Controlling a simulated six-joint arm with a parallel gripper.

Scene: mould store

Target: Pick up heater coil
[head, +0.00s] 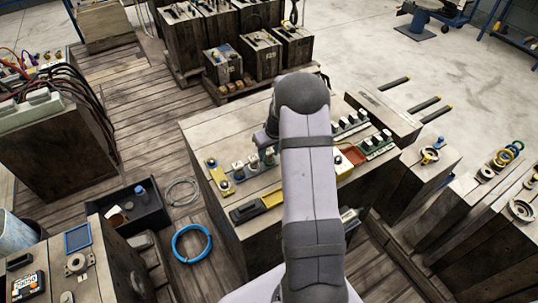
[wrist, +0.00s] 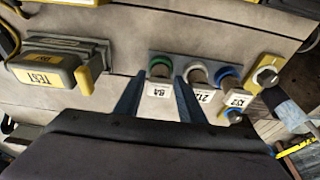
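I cannot tell for sure which thing is the heater coil. In the wrist view my gripper (wrist: 157,82) is open, its two blue fingers apart. A short cylinder with a green ring (wrist: 160,70) and an "8A" label shows between and just beyond the fingertips; I cannot tell whether they touch it. Beside it are a white-ringed cylinder (wrist: 196,74) and a blue-ringed one (wrist: 228,76), each labelled, on the same grey strip. In the head view my arm hides most of the gripper, and the small ringed parts (head: 238,170) stand left of it on the wooden block.
A grey and yellow "TEST" box (wrist: 55,60) lies left of the strip, and a yellow plate (wrist: 265,75) lies right. More parts (head: 375,143) stand on the block's right side. A blue ring (head: 192,229) and a black bin (head: 130,208) are on the plank floor.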

